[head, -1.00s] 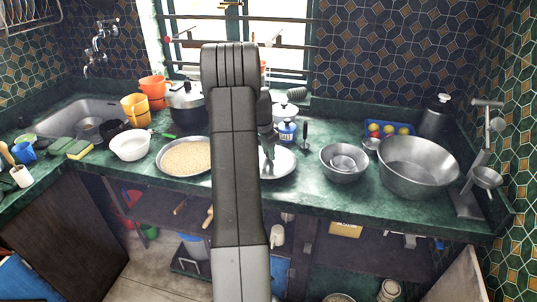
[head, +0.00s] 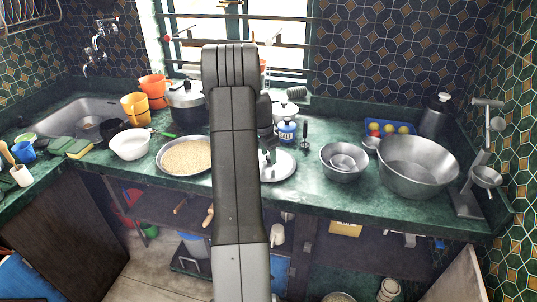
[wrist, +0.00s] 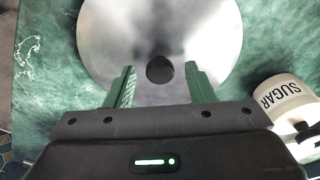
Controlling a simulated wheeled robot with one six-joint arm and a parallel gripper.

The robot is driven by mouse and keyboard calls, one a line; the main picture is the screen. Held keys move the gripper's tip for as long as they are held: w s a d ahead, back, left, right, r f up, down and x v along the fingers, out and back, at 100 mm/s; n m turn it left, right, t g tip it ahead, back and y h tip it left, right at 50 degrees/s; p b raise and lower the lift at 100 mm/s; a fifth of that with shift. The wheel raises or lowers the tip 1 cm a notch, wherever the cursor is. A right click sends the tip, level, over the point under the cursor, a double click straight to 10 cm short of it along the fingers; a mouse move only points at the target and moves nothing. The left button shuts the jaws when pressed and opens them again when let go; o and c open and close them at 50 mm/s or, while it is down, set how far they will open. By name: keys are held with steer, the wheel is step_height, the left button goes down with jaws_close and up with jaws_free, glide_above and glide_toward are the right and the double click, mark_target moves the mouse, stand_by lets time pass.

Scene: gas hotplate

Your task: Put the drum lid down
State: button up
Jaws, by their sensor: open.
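The drum lid is a round, flat metal disc (wrist: 110,40) with a black knob (wrist: 160,70) at its middle. In the head view the lid (head: 285,168) lies flat on the green counter, partly hidden behind my arm. My gripper (wrist: 160,80) is open. In the wrist view its two green fingers stand either side of the knob, with a gap on each side. In the head view my gripper (head: 268,158) is over the lid, partly hidden by my arm.
In the wrist view a white sugar canister (wrist: 280,98) stands close right of the lid. In the head view a plate of grain (head: 185,157) is left of it, steel bowls (head: 343,174) are right, and a blue salt jar (head: 287,132) is behind. The counter's front edge (head: 310,201) is near.

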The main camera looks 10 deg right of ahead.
step_height(320, 180, up, 12)
steer(key=a, duration=0.1)
steer(key=shift+s+a+f+b, duration=0.2)
steer(key=shift+s+a+b, duration=0.1)
steer(key=shift+b, duration=0.15)
stand_by(1.0)
